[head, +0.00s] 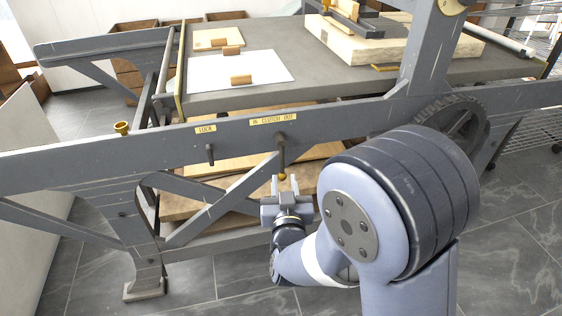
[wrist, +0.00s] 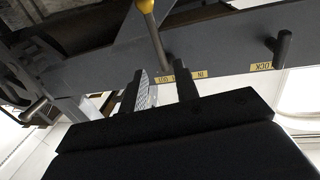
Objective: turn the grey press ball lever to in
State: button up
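The ball lever (head: 281,155) hangs from the grey press rail under a yellow label (head: 272,120) reading IN CLUTCH OUT. It has a dark grey shaft and a brass-yellow ball at its lower end. In the head view it points nearly straight down. The wrist view sees it upside down, with the ball (wrist: 146,6) at the top edge. My gripper (head: 285,183) is just below and in front of the lever, pointing at the rail. Its two fingers are apart with nothing gripped. In the wrist view (wrist: 160,82) the shaft rises above the gap between them; contact is not visible.
A short dark peg (head: 210,154) sits left of the lever under a LOCK label (head: 205,128). A diagonal grey brace (head: 222,200) runs below the rail. A spoked wheel (head: 465,125) is at the right. The press bed (head: 330,88) lies above and behind.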

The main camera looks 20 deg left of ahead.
aim_at(282, 158)
jog(key=b+x, duration=0.1)
jog(key=x, duration=0.9)
jog(key=shift+b, duration=0.3)
grip_shut()
